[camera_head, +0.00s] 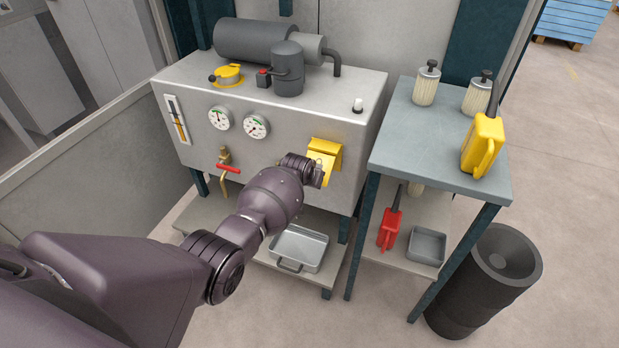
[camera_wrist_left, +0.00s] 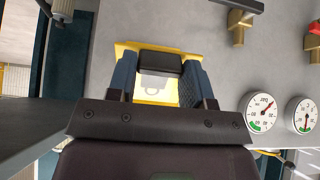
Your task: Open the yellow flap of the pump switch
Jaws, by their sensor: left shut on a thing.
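The yellow pump switch flap (camera_head: 328,147) is on the right part of the grey cabinet's front panel. My left gripper (camera_head: 322,172) is at the flap and covers part of it in the head view. In the left wrist view the yellow flap (camera_wrist_left: 128,46) lies behind and between the two blue-grey fingers of my left gripper (camera_wrist_left: 160,65). The gripper is shut on the flap. A dark block sits between the fingers and hides part of the yellow; how far the flap is raised I cannot tell. My right gripper is not in view.
Two round gauges (camera_head: 219,118) and a red-handled valve (camera_head: 228,168) are on the panel to the left. A metal tray (camera_head: 299,249) lies on the shelf below. A side table (camera_head: 425,150) with a yellow jug (camera_head: 482,146) stands close on the right.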

